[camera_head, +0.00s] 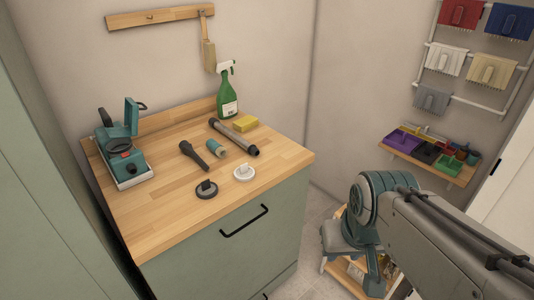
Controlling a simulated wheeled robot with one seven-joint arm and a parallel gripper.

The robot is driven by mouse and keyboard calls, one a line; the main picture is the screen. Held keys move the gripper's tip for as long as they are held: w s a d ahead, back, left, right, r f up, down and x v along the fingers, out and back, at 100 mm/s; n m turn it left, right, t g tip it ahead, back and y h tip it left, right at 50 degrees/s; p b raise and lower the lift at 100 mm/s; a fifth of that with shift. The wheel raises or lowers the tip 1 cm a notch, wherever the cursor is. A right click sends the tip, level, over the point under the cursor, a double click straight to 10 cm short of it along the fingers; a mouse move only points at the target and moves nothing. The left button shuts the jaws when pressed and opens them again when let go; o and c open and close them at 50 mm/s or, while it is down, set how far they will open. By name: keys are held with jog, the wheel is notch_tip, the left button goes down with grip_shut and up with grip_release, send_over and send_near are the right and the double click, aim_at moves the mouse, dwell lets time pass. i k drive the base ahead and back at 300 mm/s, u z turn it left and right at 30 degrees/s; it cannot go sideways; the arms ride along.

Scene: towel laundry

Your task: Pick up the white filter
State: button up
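A small white round piece with a raised knob, which looks like the white filter (244,172), lies on the wooden top of the cabinet (165,225) near its front edge. A similar dark grey round piece (206,189) lies to its left. My arm reaches in from the right, well apart from the cabinet top, and bends downward beside the cabinet. I cannot make out my gripper's fingers. Nothing covers the white filter.
A teal machine (121,150) stands open at the left. A black nozzle (194,154), a teal-and-white cylinder (217,147), a grey tube (234,137), a yellow sponge (245,123) and a green spray bottle (228,95) lie or stand behind the filter. The front-left top is clear.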

aim_at(245, 172)
jog(key=i, duration=0.65)
jog(key=u, duration=0.8)
jog(key=i, duration=0.45)
jog(key=u, duration=0.45)
